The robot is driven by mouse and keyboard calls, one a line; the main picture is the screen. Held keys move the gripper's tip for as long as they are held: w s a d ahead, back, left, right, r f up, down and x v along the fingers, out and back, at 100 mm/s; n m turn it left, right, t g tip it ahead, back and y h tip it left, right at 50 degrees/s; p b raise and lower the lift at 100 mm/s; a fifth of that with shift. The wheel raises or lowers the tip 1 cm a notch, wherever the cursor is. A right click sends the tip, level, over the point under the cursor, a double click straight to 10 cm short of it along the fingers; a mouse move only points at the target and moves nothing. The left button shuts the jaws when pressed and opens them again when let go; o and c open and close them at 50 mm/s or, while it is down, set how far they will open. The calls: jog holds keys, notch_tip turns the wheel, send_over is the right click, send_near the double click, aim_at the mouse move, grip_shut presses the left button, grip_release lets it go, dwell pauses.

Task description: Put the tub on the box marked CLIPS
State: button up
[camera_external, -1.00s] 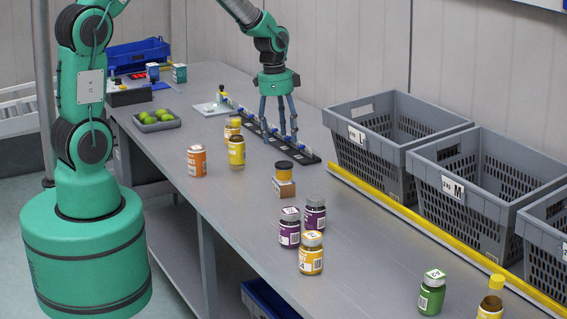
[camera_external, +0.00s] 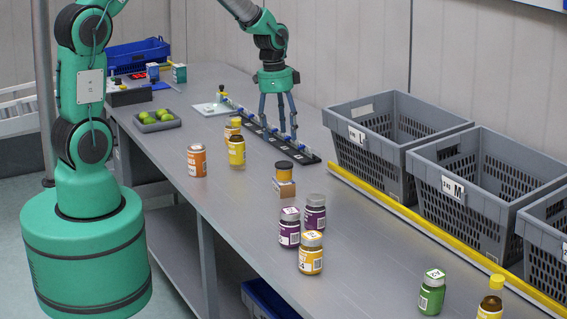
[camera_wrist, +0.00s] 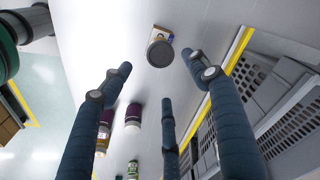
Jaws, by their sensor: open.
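A small yellow tub (camera_external: 283,171) with a black lid stands on top of a small brown box (camera_external: 284,188) in the middle of the bench. The box has a pale label that is too small to read. In the wrist view the tub's dark lid (camera_wrist: 160,54) shows near the top, with part of the box (camera_wrist: 162,33) behind it. My gripper (camera_external: 279,136) is behind the tub, over a dark rack, with its fingers spread and nothing between them. In the wrist view the fingers of my gripper (camera_wrist: 160,80) are apart, and the tub is beyond them.
A dark rack (camera_external: 309,157) lies below my gripper. Purple jars (camera_external: 290,231), a yellow jar (camera_external: 311,258), an orange jar (camera_external: 196,163) and a green jar (camera_external: 432,297) stand around. Grey crates (camera_external: 382,166) line the right, behind a yellow rail (camera_external: 400,209).

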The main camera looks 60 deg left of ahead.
jog(key=s+d+r+n+t, duration=0.15)
jog(key=s+d+r, duration=0.25)
jog(key=s+r, duration=0.45)
jog(key=s+d+r+n+t, duration=0.15)
jog(key=s+d+r, duration=0.3)
jog(key=r, duration=0.65)
jog(key=s+d+r+n, duration=0.2)
jog(key=s+r, duration=0.1)
jog(key=s, duration=0.6)
jog(key=s+d+r+n+t, duration=0.1)
jog(key=s+d+r+n, duration=0.1)
jog(key=s, duration=0.8)
jog(key=shift+s+r+t+y, duration=0.15)
jog(key=shift+r+t+y, duration=0.2)
jog(key=shift+r, duration=0.4)
notch_tip(320, 180, down, 2)
jog(key=shift+b, duration=1)
